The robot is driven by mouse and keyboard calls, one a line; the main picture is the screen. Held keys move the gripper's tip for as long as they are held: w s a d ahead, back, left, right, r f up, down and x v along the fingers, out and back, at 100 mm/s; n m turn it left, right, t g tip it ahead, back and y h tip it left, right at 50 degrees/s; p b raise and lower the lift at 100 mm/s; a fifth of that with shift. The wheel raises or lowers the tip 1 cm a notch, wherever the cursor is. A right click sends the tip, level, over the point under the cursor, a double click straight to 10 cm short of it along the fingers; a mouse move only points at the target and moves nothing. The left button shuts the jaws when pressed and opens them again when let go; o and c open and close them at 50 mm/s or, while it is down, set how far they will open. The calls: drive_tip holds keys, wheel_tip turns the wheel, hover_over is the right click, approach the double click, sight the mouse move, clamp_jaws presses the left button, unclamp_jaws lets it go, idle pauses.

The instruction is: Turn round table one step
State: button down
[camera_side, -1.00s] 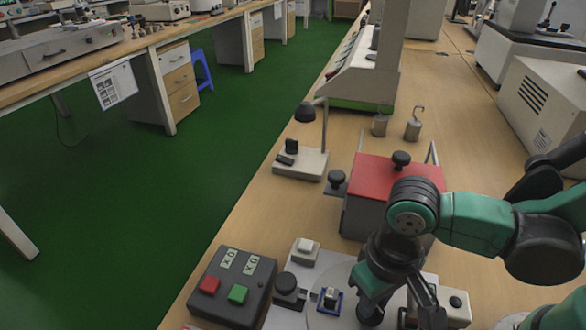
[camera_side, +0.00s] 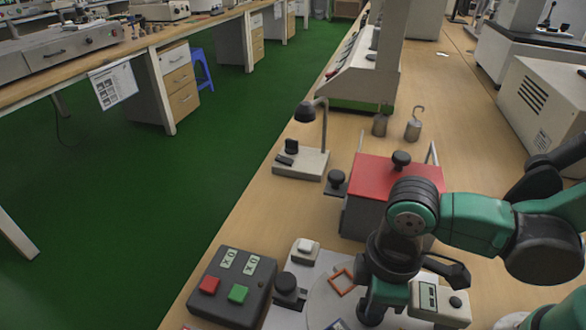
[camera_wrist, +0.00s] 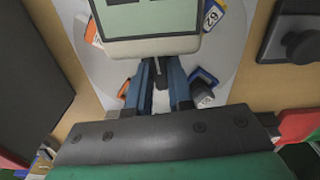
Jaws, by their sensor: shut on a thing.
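The round table is a pale grey disc (camera_side: 318,303) at the bottom of the side view, partly hidden by my arm. It also fills the middle of the wrist view (camera_wrist: 240,45). An orange square frame (camera_side: 342,282) and part of a blue frame (camera_side: 338,325) show on it. In the wrist view, a blue frame with a dark piece (camera_wrist: 204,82) and a blue-edged label (camera_wrist: 212,14) lie around my gripper. My gripper (camera_wrist: 161,70) has its blue fingers shut on a dark upright post (camera_wrist: 161,77) between them. In the side view my arm hides the fingertips.
A white box with a display (camera_side: 438,303) stands close to my gripper. A red-lidded box (camera_side: 375,178) stands behind.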

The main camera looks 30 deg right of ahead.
drive_tip(key=n, duration=0.7)
drive_tip(key=shift+n, duration=0.4)
drive_tip(key=c, duration=0.9)
unclamp_jaws()
drive_tip(key=shift+c, duration=0.2)
drive_tip(key=shift+r, duration=2.25)
drive_tip(key=w+d+r+m+t+y, duration=0.1)
drive_tip(key=w+d+r+m+t, duration=0.2)
drive_tip(key=w+d+m, duration=0.3)
drive_tip(key=d+m+t, duration=0.1)
drive_tip(key=m, duration=0.3)
drive_tip(key=shift+m, duration=0.4)
drive_tip(key=o, duration=0.3)
drive_tip(key=d+m+t, duration=0.1)
drive_tip(key=d+m, duration=0.1)
drive_tip(key=w+d+r+m+t, duration=0.1)
drive_tip(key=d+m, duration=0.1)
drive_tip(key=w+d+r+m+t+h, duration=0.1)
drive_tip(key=d+m, duration=0.1)
drive_tip(key=m, duration=0.1)
drive_tip(key=shift+w+d+r, duration=0.1)
drive_tip(key=shift+w+r, duration=0.1)
drive_tip(key=shift+r, duration=0.05)
